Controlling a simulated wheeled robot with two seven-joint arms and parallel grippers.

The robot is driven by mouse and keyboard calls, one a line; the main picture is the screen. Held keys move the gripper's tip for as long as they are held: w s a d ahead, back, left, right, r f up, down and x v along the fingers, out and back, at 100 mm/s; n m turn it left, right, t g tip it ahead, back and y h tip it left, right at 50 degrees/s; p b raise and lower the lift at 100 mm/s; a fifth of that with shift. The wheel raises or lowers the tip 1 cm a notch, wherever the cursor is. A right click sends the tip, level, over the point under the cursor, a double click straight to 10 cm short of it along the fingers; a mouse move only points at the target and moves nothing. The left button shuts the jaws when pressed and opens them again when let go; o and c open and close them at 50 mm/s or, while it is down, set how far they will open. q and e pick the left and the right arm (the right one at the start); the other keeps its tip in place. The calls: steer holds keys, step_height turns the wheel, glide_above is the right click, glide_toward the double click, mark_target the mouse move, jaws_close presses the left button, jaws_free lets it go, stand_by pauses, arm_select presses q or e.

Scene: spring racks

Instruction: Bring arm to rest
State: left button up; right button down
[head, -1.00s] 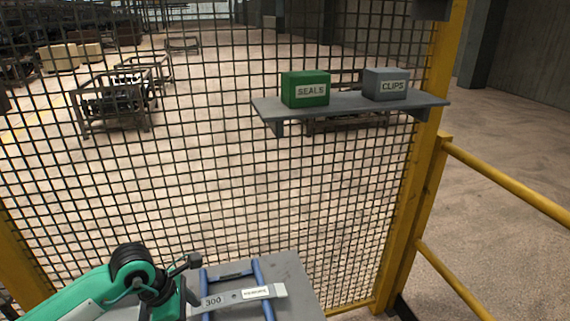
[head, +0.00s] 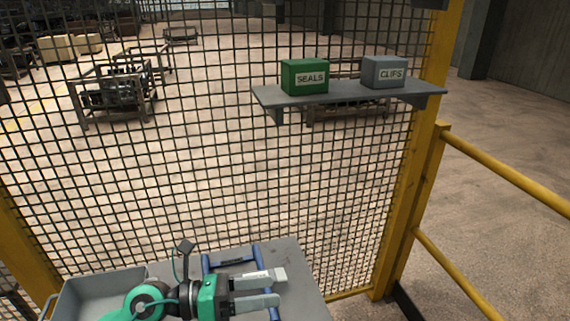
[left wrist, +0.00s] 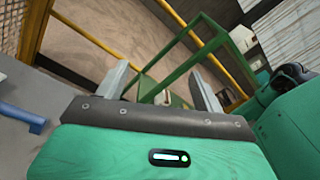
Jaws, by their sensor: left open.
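My left gripper (head: 262,290) is at the bottom of the head view, above the grey bench (head: 290,262). Its green body points its two grey fingers to the right. In the left wrist view the same gripper (left wrist: 160,72) has its fingers wide apart, with nothing between them. A blue rack (head: 257,254) with two rails sits on the bench. My right gripper is in neither view.
A grey tray (head: 75,296) stands left, partly behind my arm. A wire mesh fence rises behind the bench. A shelf (head: 345,93) there holds a green SEALS box (head: 305,77) and a grey CLIPS box (head: 384,72). A yellow railing (head: 500,172) is at right. A green frame (left wrist: 190,60) shows in the wrist view.

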arm_select(q)
steer(key=w+a+r+n+t+y, duration=0.2)
steer(key=a+r+n+t+y, duration=0.15)
steer(key=n+t, duration=0.6)
steer(key=w+a+r+n+t+y, duration=0.25)
steer(key=a+n+t, duration=0.35)
steer(key=n, duration=0.6)
steer(key=s+a+f+n+g+y, duration=0.1)
steer(key=a+f+n+g+y, duration=0.1)
steer(key=a+f+n+y, duration=0.5)
steer(key=s+a+f+n+g+y, duration=0.25)
steer(key=f+n+y, duration=0.25)
steer(key=f+n, duration=0.45)
steer(key=s+f+n+g+h, duration=0.1)
steer(key=s+f+n+g, duration=0.2)
steer(key=s+f+g, duration=0.35)
steer(key=s+f+n+g, duration=0.2)
steer(key=s+f+g, duration=0.2)
steer(key=s+f, duration=0.5)
steer(key=s+f+g, duration=0.2)
steer(key=s+f, duration=0.1)
steer(key=f, duration=2.6)
steer(key=s+a+f, duration=0.2)
steer(key=s+f, duration=1.7)
steer(key=shift+a+g, duration=0.4)
steer(key=shift+g, duration=0.05)
steer(key=shift+f, duration=0.1)
